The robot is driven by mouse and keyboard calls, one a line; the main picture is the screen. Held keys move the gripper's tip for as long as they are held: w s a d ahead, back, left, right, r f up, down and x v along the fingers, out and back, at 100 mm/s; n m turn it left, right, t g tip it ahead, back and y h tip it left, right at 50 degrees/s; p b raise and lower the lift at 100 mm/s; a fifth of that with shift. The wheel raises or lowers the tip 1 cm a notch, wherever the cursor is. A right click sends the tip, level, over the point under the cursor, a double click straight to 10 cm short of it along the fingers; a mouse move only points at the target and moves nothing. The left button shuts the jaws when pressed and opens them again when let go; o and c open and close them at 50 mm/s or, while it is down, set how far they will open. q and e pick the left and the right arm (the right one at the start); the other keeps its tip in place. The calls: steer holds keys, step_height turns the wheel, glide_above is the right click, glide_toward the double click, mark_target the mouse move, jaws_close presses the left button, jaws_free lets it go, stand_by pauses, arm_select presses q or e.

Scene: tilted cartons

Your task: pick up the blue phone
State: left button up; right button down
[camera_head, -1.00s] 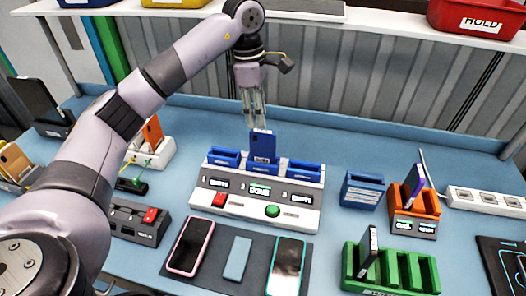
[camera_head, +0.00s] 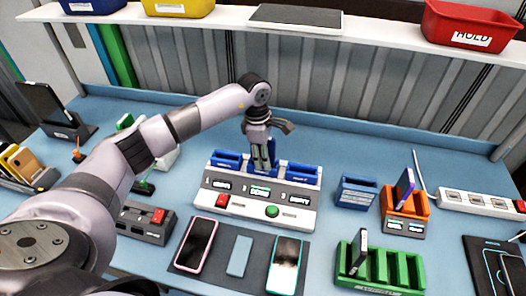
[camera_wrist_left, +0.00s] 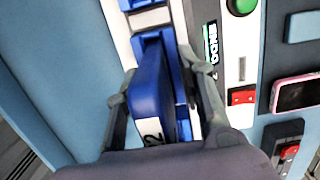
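The blue phone (camera_wrist_left: 147,90) stands upright in the middle slot of the white dock (camera_head: 258,207), between two empty blue slots. A white label with a "2" shows on it in the wrist view. My left gripper (camera_head: 263,166) has come down from above over this slot and mostly hides the phone in the head view. In the left wrist view its fingers (camera_wrist_left: 163,108) are apart, one on each side of the phone, with a gap visible on the right side. My right gripper is not in view.
In front of the dock lies a dark mat (camera_head: 222,272) with several phones. A blue holder (camera_head: 357,191), an orange stand (camera_head: 405,208) with a phone and a green rack (camera_head: 390,272) stand at right. A shelf (camera_head: 370,31) with bins runs along the back.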

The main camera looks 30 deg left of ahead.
arm_select(q)
steer(key=shift+c, duration=0.3)
jaws_close()
stand_by(0.4)
